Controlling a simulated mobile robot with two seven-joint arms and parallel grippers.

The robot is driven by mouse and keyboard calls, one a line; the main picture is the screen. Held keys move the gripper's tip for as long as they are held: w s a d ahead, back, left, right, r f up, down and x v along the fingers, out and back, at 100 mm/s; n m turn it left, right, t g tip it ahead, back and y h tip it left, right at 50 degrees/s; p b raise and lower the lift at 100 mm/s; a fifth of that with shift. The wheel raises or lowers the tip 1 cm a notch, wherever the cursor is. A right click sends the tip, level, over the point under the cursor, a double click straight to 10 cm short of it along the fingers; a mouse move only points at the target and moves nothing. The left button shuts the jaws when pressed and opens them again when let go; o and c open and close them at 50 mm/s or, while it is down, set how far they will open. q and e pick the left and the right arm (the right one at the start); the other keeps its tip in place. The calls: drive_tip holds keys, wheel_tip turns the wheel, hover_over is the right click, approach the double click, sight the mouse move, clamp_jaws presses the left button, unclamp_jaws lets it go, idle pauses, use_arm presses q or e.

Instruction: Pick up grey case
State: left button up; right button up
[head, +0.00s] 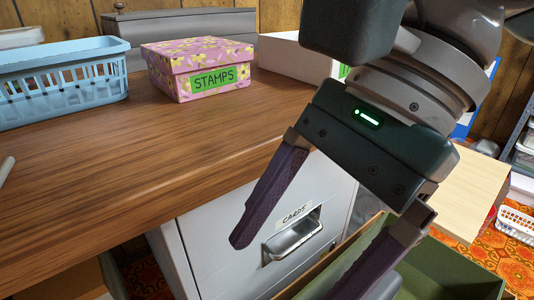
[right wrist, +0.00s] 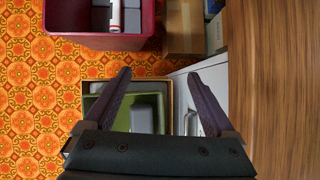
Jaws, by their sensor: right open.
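My right gripper (head: 298,258) hangs open and empty in front of the grey cabinet, with its dark purple fingers pointing down. In the right wrist view, the open right gripper (right wrist: 158,73) is above a green-lined open box (right wrist: 97,92). A pale grey block-shaped object (right wrist: 148,103), possibly the grey case, lies in that box, partly hidden by my gripper. In the head view the box (head: 455,272) shows its green inside at the lower right. Another grey lidded case (head: 195,22) stands at the back of the wooden desk. My left gripper is not in view.
The wooden desk (head: 120,150) holds a blue basket (head: 60,85) and a pink stamps box (head: 198,68). A grey cabinet (head: 210,235) with a cards label stands under its edge. A magenta bin (right wrist: 100,40) stands on the orange patterned floor (right wrist: 40,110).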

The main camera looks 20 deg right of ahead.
drive_tip(key=w+d+f+h+b, duration=0.1)
drive_tip(key=d+f+h+b, duration=0.1)
drive_tip(key=d+f, duration=0.2)
drive_tip(key=w+d+f+h+b, duration=0.1)
drive_tip(key=d+f+h+b, duration=0.1)
drive_tip(key=d+f, duration=0.2)
drive_tip(key=w+d+f+h+b, duration=0.1)
drive_tip(key=d+f+h+b, duration=0.1)
drive_tip(key=d+f+b, duration=0.1)
drive_tip(key=shift+d+f+n+t, duration=0.15)
drive_tip(key=shift+d+f+n, duration=0.1)
drive_tip(key=shift+d, duration=0.25)
drive_tip(key=shift+d+f+n+t, duration=0.15)
drive_tip(key=shift+d+f, duration=0.05)
drive_tip(key=shift+d, duration=0.3)
wheel_tip(320, 180, down, 4)
drive_tip(key=shift+f+b, duration=0.15)
drive_tip(key=shift+b, duration=1)
drive_tip(key=f+b, duration=0.3)
drive_tip(key=f, duration=0.2)
drive_tip(key=shift+a, duration=0.2)
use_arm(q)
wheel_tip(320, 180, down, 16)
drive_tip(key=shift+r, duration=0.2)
use_arm(e)
drive_tip(key=shift+c, duration=0.3)
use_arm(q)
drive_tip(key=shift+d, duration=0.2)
use_arm(e)
clamp_jaws()
